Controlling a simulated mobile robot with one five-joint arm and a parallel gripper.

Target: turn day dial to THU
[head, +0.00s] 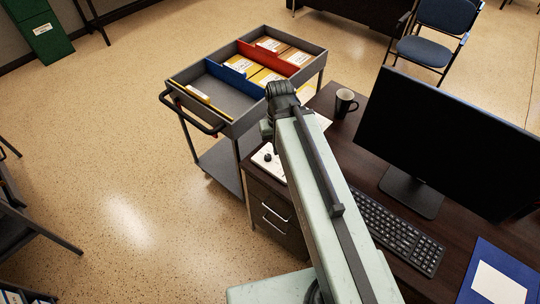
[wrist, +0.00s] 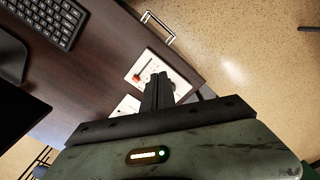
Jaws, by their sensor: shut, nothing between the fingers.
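A white panel (head: 262,167) lies on the near left corner of the dark desk, with a small dark knob (head: 267,157) on it. My arm covers part of it. In the wrist view the white panel (wrist: 178,72) carries an orange-red piece with a thin stem (wrist: 138,77). My gripper (wrist: 160,80) is shut and empty, its tips over the panel and to the right of the orange-red piece. I cannot tell whether they touch the panel. No day lettering is readable, and the day dial itself cannot be made out surely.
A grey trolley (head: 232,128) with folders stands beyond the desk (head: 352,172). A mug (head: 346,102), a monitor (head: 440,130), a keyboard (head: 395,228) and a blue folder (head: 475,270) are on the desk. A white sheet (wrist: 126,106) lies beside the panel. The floor at left is mostly clear.

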